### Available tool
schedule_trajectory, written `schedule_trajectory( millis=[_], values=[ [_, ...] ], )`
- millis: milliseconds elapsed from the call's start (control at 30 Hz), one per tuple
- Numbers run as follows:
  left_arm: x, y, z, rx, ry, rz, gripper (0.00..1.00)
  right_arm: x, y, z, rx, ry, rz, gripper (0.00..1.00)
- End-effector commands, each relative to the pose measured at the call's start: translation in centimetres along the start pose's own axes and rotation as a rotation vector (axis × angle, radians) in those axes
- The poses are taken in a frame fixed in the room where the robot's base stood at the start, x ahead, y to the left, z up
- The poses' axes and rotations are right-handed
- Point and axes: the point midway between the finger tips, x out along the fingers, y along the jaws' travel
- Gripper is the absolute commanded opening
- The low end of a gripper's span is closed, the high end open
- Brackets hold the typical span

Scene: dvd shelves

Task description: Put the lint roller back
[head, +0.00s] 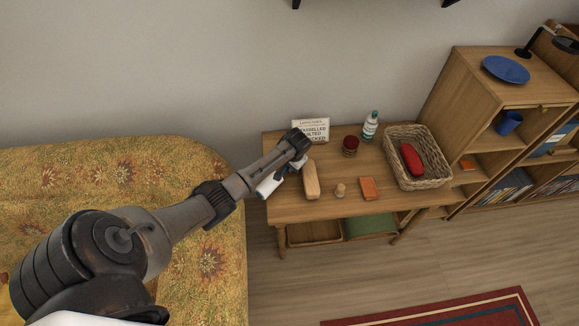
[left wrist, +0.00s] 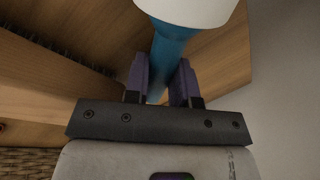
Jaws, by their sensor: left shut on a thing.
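The lint roller has a white roll (head: 268,186) and a blue handle; in the left wrist view the handle (left wrist: 172,48) runs up to the white roll (left wrist: 190,8). My left gripper (head: 297,164) is shut on the blue handle, with a purple-grey finger on each side of it (left wrist: 162,82). In the head view the gripper is over the left end of the wooden table (head: 345,211), and the roll juts out to the left by the table's edge. The arm hides part of the handle. My right gripper is in neither view.
A wooden brush (head: 311,180) lies close to the gripper. A sign (head: 314,129), a dark red jar (head: 350,146), a bottle (head: 370,126), an orange box (head: 368,188) and a wicker basket (head: 440,165) stand on the table. Bare tabletop shows between them.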

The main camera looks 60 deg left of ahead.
Motion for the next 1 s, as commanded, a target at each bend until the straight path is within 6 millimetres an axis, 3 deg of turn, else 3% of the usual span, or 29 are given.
schedule_trajectory(
  millis=[500,533,600,1000],
  values=[
    [0.93,0.23,0.00,0.000,0.001,0.000,0.06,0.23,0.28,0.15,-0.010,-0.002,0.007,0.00],
    [0.90,0.22,0.00,0.000,0.001,0.000,0.28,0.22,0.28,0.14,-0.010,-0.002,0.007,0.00],
    [0.91,0.24,0.02,0.000,0.001,0.000,0.34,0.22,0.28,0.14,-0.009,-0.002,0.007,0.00],
    [0.95,0.34,0.08,0.001,-0.001,0.002,0.35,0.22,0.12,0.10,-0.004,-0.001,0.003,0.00]
  ],
)
